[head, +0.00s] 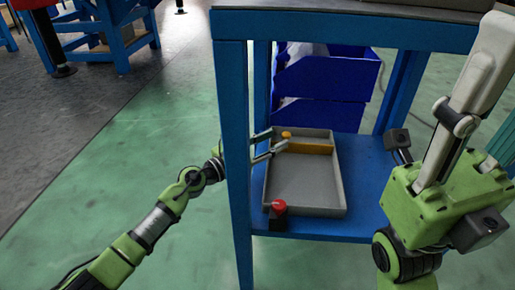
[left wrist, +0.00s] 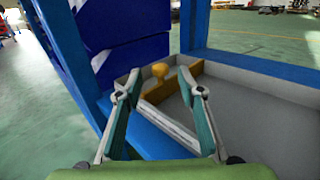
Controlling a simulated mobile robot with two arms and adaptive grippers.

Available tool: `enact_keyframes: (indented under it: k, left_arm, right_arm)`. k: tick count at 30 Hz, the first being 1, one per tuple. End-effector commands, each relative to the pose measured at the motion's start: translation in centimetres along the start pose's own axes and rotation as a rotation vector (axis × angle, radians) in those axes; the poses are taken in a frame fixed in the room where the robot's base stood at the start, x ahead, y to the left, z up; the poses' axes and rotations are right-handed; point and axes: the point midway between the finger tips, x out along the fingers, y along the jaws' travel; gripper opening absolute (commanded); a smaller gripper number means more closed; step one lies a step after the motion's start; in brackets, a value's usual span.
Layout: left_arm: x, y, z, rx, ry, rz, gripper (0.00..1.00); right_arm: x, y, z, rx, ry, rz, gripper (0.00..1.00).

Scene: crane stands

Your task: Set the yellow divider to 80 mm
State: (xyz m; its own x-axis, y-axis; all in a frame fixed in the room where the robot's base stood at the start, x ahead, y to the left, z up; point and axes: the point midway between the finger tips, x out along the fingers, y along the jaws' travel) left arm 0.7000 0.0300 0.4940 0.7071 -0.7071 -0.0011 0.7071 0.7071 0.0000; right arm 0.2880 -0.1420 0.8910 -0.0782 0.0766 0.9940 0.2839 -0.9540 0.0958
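The yellow divider (head: 310,148) stands across the grey tray (head: 343,190), nearer its far end. A yellow knob (head: 286,134) sits at the divider's left end; in the left wrist view the knob (left wrist: 160,70) and divider (left wrist: 186,84) also show. My left gripper (head: 277,139) reaches in from the left at the tray's left wall. In the left wrist view its fingers (left wrist: 160,95) are spread wide, with the knob seen between and beyond the tips, apparently not gripped. No millimetre marks are readable. My right arm shows at the right; its gripper does not.
The tray stands on the lower shelf (head: 362,160) of a blue bench, whose front leg (head: 233,150) is close beside my left arm. A red-topped dark block (head: 279,208) is at the tray's near left corner. Blue bins (head: 325,75) stand behind.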

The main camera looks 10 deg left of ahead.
Motion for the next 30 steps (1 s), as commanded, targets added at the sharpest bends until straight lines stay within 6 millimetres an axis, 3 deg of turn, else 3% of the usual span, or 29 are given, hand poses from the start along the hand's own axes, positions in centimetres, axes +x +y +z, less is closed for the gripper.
enact_keyframes:
  k: [3, 10, 30]
  left_arm:
    - [-2.8, 0.1, -0.2, 0.002, 0.003, 0.001, 0.35]
    - [-5.8, 0.0, -0.1, 0.000, 0.001, 0.000, 0.35]
    - [-6.4, 0.0, 0.0, 0.000, 0.000, 0.001, 0.35]
  right_arm:
    - [0.0, 0.0, 0.0, 0.000, 0.001, 0.000, 0.40]
    - [0.0, 0.0, 0.0, 0.000, 0.001, 0.000, 0.40]
    - [0.0, 0.0, 0.0, 0.000, 0.001, 0.001, 0.40]
